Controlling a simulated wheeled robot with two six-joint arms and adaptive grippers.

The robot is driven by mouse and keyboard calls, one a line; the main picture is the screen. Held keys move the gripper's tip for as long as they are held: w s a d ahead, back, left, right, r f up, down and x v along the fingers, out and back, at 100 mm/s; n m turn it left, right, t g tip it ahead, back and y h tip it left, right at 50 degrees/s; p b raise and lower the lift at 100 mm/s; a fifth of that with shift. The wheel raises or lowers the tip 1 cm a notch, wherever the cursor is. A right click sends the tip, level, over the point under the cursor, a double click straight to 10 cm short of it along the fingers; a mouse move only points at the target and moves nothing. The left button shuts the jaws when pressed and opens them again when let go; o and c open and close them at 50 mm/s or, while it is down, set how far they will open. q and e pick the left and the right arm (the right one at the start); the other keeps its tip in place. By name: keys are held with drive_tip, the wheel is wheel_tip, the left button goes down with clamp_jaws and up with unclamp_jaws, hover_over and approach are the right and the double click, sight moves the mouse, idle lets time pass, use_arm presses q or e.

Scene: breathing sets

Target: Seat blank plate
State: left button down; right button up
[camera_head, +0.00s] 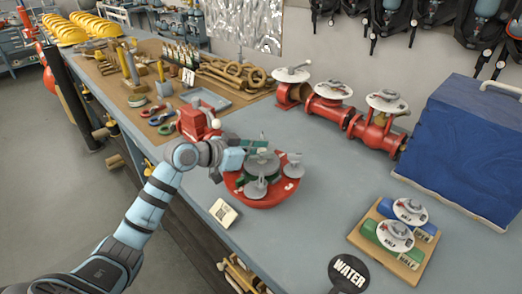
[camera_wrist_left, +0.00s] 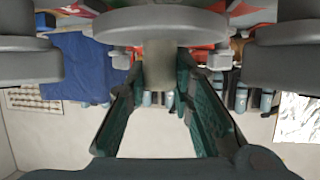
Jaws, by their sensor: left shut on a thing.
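A round red body (camera_head: 268,198) stands on the grey-blue bench. Grey discs with stems sit on it: one at its front (camera_head: 256,187) and one at its right (camera_head: 293,168). My left gripper (camera_head: 255,147) is over the back left of the red body, with a grey plate (camera_head: 262,163) just below its fingers. In the left wrist view, my left gripper (camera_wrist_left: 168,100) has its green pads on either side of a grey stem (camera_wrist_left: 160,65), shut on it. The stem joins a wide grey disc (camera_wrist_left: 160,22). Whether this plate lies flat on the body is hidden.
Red valve pipes (camera_head: 335,115) with grey handwheels stand at the back. A blue-covered box (camera_head: 465,145) is at the right. A small label card (camera_head: 223,213) stands left.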

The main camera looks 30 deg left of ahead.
idle(0.6)
use_arm(q)
drive_tip(key=shift+f+b, duration=0.7)
drive_tip(key=shift+f, duration=0.45)
drive_tip(key=c, duration=1.4)
unclamp_jaws()
drive_tip(key=shift+d, duration=0.1)
drive_tip(key=shift+o, duration=0.4)
drive_tip(key=shift+d+r, duration=0.1)
drive_tip(key=shift+r, duration=0.05)
drive_tip(key=shift+s, duration=0.1)
